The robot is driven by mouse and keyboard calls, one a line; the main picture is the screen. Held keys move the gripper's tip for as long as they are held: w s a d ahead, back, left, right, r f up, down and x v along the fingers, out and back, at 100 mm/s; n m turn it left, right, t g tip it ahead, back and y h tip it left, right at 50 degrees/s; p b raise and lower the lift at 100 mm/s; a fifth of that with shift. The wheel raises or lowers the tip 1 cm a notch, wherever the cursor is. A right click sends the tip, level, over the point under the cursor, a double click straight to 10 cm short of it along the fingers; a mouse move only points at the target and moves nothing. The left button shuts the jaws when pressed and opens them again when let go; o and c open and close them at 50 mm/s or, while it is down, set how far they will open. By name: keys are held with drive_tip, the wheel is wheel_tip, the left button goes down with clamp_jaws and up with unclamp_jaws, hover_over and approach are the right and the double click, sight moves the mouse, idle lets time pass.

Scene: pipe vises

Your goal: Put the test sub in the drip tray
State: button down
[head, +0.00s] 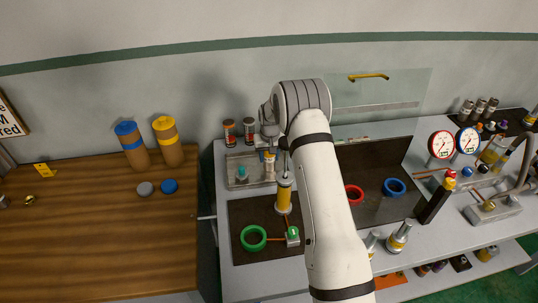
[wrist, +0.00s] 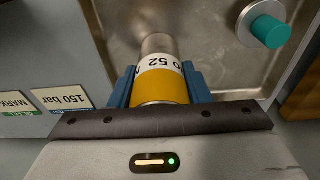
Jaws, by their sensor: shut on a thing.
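The test sub (wrist: 160,87) is a metal cylinder with a yellow band and a white label with dark figures. My gripper (wrist: 159,84) is shut on it, with a blue finger on each side of the band. In the head view my gripper (head: 268,154) is at the right part of the drip tray, partly hidden by my arm. The drip tray (head: 232,160) is a shallow metal tray; its bare floor also shows in the wrist view (wrist: 215,48), behind the sub. I cannot tell whether the sub touches the tray floor.
A teal-capped metal piece (head: 242,173) stands in the tray, left of the sub. Two dark canisters (head: 229,133) stand behind the tray. A tall yellow cylinder (head: 284,196) stands in front, near a green ring (head: 253,238). Label plates (wrist: 62,98) lie beside the tray.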

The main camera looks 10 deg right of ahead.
drive_tip(key=c, duration=1.2)
unclamp_jaws()
drive_tip(key=shift+f, duration=0.15)
drive_tip(key=shift+c, duration=0.2)
drive_tip(key=o, duration=0.5)
drive_tip(key=r+b, duration=0.1)
drive_tip(key=r, duration=0.3)
drive_tip(key=s+r+b, duration=0.1)
drive_tip(key=r, duration=0.2)
drive_tip(key=r+b, duration=0.1)
drive_tip(key=r, duration=0.3)
drive_tip(key=shift+s+r, duration=0.25)
drive_tip(key=shift+r, duration=0.45)
